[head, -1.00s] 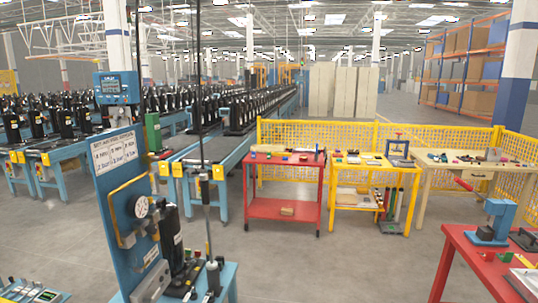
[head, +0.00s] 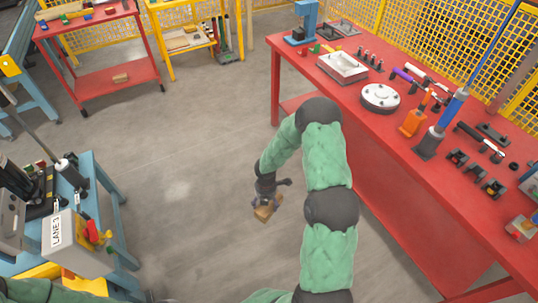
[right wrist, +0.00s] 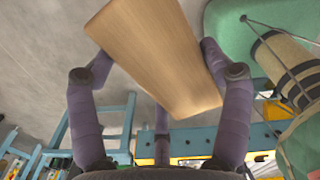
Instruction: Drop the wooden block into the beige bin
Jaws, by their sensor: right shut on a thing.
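My right gripper (head: 269,203) hangs above the open floor in the middle of the head view. It is shut on a small light-brown wooden block (head: 264,213). In the right wrist view the block (right wrist: 160,58) is large, with a finger on either side, and sits tilted between them. Part of my left arm shows at the bottom left of the head view, but its gripper is out of view. I cannot make out a beige bin for certain in these frames.
A red workbench (head: 355,150) with tools and a pale shallow tray (head: 343,66) stands to the right. A red cart (head: 118,83) stands at the back left. A grey-white box marked LANE (head: 62,240) stands at the lower left. The floor (head: 190,150) between is clear.

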